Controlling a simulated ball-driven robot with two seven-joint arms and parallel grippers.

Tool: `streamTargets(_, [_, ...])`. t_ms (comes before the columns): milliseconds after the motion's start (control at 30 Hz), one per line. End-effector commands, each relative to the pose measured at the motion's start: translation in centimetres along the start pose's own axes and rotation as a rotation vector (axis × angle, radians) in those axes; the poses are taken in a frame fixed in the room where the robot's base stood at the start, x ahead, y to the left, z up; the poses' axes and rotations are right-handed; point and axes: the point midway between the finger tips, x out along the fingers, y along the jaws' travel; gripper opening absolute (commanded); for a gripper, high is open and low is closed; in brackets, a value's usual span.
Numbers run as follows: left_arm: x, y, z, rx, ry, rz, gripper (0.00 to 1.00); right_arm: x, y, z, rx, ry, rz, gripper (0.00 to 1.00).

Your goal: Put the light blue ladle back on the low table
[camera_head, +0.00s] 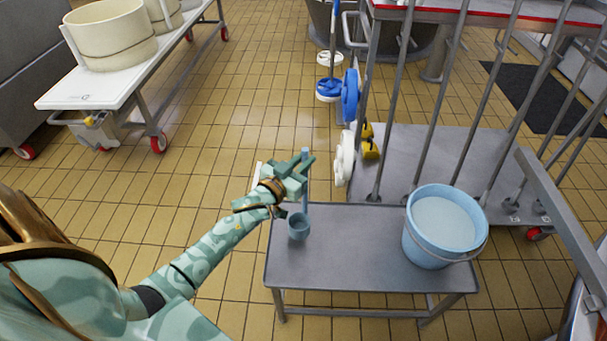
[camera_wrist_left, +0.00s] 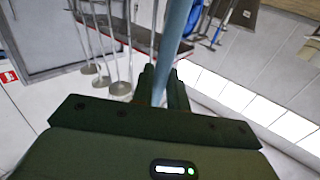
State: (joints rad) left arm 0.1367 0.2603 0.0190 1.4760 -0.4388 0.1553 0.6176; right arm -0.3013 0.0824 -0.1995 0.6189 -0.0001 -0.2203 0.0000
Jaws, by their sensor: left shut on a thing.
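The light blue ladle (camera_head: 299,227) has its cup low over the left part of the low grey table (camera_head: 345,255). Its handle rises upright from the cup to my left gripper (camera_head: 305,169). That gripper is shut on the handle, above the table's far left corner. In the left wrist view the handle (camera_wrist_left: 176,45) runs up between the dark fingers (camera_wrist_left: 162,88). I cannot tell whether the cup touches the table top. My right gripper is not in view.
A light blue bucket (camera_head: 430,248) of pale liquid stands on the table's right side. Behind the table is a grey rack (camera_head: 400,150) with several upright poles. A white cart (camera_head: 95,85) with tubs stands at the upper left. The table's middle is clear.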

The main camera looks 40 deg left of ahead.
Motion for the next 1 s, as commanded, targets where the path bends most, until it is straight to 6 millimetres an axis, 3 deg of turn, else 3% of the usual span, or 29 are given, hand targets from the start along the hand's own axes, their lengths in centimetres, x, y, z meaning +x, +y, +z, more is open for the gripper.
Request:
streamTargets(167, [0.4,-1.0,1.4,-0.001,-0.001,-0.001,0.00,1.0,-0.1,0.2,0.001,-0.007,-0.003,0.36])
streamTargets(333, [0.4,-0.9,4.5,-0.002,-0.004,0.000,0.00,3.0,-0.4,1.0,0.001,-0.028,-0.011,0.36])
streamTargets(667, [0.4,-0.9,4.3,-0.001,0.000,0.000,0.00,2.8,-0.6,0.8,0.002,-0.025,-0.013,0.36])
streamTargets(700, [0.4,-0.9,4.3,-0.001,0.000,0.000,0.21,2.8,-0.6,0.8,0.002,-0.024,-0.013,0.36])
streamTargets(767, [0.4,-0.9,4.3,-0.001,0.001,0.000,0.37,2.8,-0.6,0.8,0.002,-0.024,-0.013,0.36])
streamTargets(1000, [0.4,-0.9,4.2,-0.001,0.001,0.000,0.37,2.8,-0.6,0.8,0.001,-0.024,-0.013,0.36])
